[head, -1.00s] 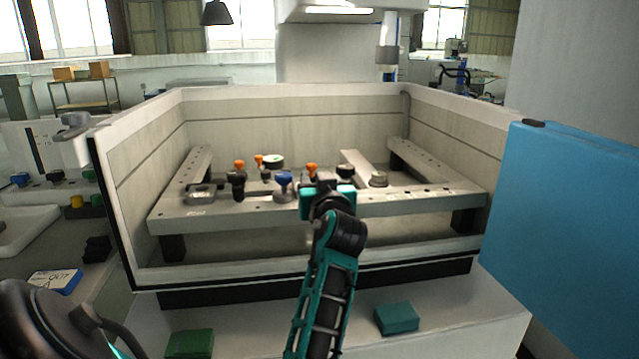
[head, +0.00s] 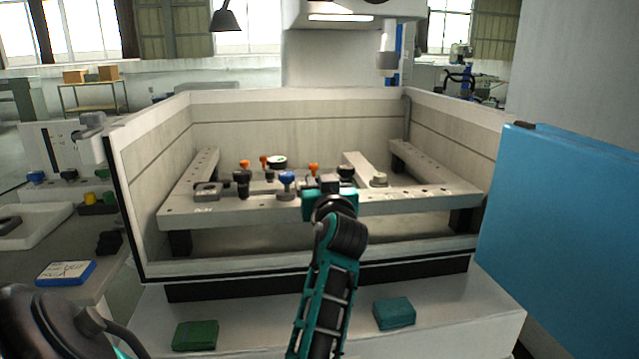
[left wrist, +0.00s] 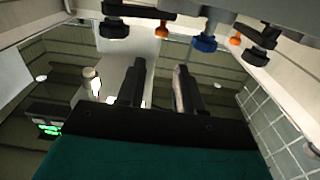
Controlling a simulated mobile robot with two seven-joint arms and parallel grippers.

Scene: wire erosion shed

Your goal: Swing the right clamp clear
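The right clamp has an orange knob (head: 314,169) and a black knob (head: 346,172) on the front rail (head: 400,203); its arm is mostly hidden. The left clamp has an orange knob (head: 244,164) and a black knob (head: 242,178). A blue knob (head: 287,179) stands between them. My left gripper (head: 330,188) is at the rail just below the right clamp; its fingertips are hard to see there. In the left wrist view its two black fingers (left wrist: 158,80) are apart, with nothing between them. Clamp knobs hang across the top of that view. My right gripper is not in view.
The machine's tank walls (head: 150,190) surround the rails. A blue panel (head: 560,220) stands close on the right. A green block (head: 195,335) and a teal block (head: 394,313) lie on the front ledge. A bench with a blue-edged card (head: 66,272) is at left.

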